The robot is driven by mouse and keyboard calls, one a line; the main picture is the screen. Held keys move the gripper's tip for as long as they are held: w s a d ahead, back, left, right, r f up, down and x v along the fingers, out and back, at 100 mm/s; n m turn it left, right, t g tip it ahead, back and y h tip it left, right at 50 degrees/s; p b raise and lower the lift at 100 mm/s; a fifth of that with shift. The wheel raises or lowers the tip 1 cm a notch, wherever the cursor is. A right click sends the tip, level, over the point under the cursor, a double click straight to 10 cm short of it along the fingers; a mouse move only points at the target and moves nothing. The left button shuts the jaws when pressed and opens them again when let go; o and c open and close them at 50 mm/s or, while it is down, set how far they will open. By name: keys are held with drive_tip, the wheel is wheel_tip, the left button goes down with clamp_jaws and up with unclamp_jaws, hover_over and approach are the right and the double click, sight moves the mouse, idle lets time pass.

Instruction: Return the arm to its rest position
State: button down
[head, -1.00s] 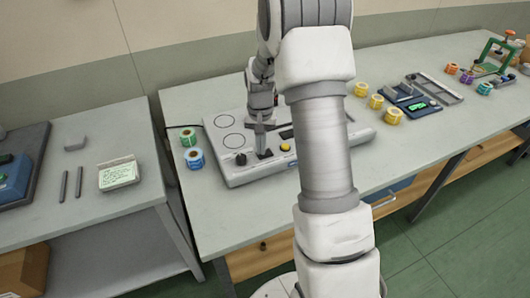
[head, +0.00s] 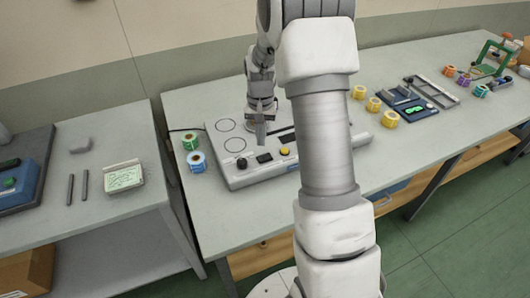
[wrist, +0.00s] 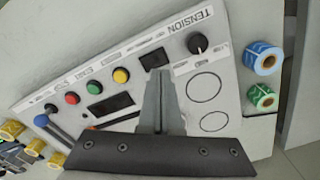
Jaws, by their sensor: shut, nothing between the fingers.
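My gripper (head: 260,136) hangs fingers-down above the left part of the grey rewinder panel (head: 232,179). Its fingers are closed together with nothing between them; they also show in the wrist view (wrist: 160,92). The panel in the wrist view (wrist: 225,85) carries a black knob (wrist: 197,43) by the word TENSION, a black rocker switch (wrist: 154,59) and several coloured buttons. The fingertips appear a little above the panel, near the switch. My arm hides the panel's middle in the head view.
A green roll (head: 190,139) and a blue roll (head: 197,162) stand left of the panel. Yellow rolls (head: 374,104) and a blue scale-like device (head: 414,108) lie to the right. A side table (head: 110,215) stands at the left, across a gap.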

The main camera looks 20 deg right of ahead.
drive_tip(key=shift+r, duration=0.65)
drive_tip(key=s+a+r+n+t, duration=0.1)
drive_tip(key=s+a+r, duration=0.2)
drive_tip(key=s+r, duration=0.35)
drive_tip(key=s+a+r+n+t, duration=0.2)
drive_tip(key=s+a+r, duration=0.1)
drive_tip(key=r, duration=0.7)
drive_tip(key=s+a+r+n+t, duration=0.1)
drive_tip(key=s+a+r, duration=0.1)
drive_tip(key=s, duration=0.6)
drive_tip(key=s+a+r+n+t, duration=0.1)
drive_tip(key=s+r, duration=0.2)
drive_tip(key=s, duration=0.5)
drive_tip(key=shift+a+n+t, duration=0.3)
drive_tip(key=shift+a+n, duration=0.1)
